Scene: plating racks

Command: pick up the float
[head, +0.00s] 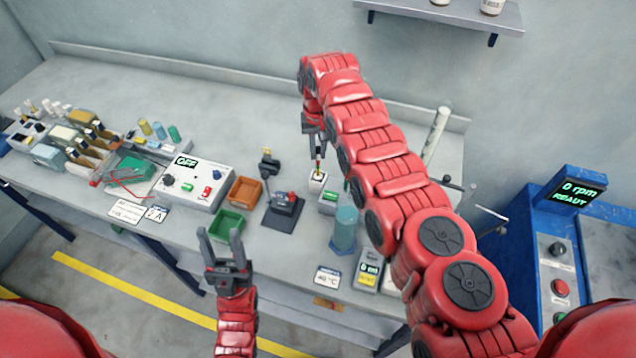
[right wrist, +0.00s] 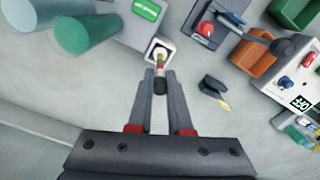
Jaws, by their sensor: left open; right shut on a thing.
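The float is a slim upright piece with a dark top, a red band and a yellow-green lower part (right wrist: 159,57). It also shows in the head view (head: 319,163). My right gripper (head: 318,145) is shut on its dark top, with the fingers pointing down, also seen in the right wrist view (right wrist: 160,82). The lower end is at the opening of a small white holder (head: 317,183); I cannot tell how deep it sits. My left gripper (head: 220,240) is open and empty, in front of the bench beside the green bin.
Close around the holder stand a black device with a red knob (head: 283,202), a small box with a green display (head: 328,203) and a teal cylinder (head: 344,230). Green (head: 228,223) and orange (head: 245,191) bins lie left. The bench behind the holder is mostly clear.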

